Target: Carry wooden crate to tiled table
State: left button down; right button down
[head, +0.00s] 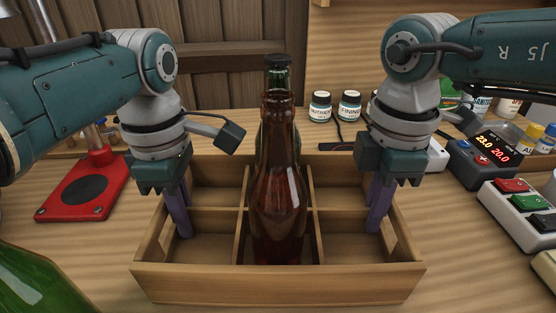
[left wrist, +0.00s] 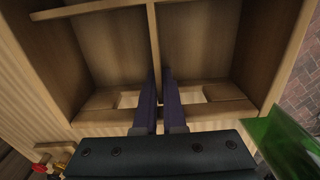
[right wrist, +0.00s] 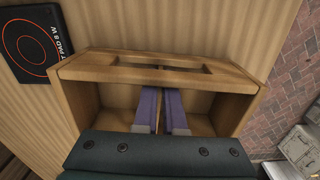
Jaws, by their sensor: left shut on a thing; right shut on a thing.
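The wooden crate (head: 280,284) fills the middle of the head view, divided into compartments. A brown bottle (head: 278,190) stands upright in its front middle compartment, with a dark green bottle (head: 278,75) mostly hidden behind it. The crate also shows close up in the left wrist view (left wrist: 153,50) and the right wrist view (right wrist: 85,70). I cannot tell whether the crate is raised, nor make out a tiled table.
A red stand base (head: 85,195) is at left, a green bottle (head: 40,285) at lower left. Small jars (head: 320,107) stand behind. A display box (head: 485,160) and a switch strip (head: 518,205) lie right. Brick paving (right wrist: 290,70) shows past the wooden surface.

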pick_arm(q)
jog(key=shift+r, duration=0.15)
pick_arm(e)
jog(key=shift+r, duration=0.15)
dwell(0.6)
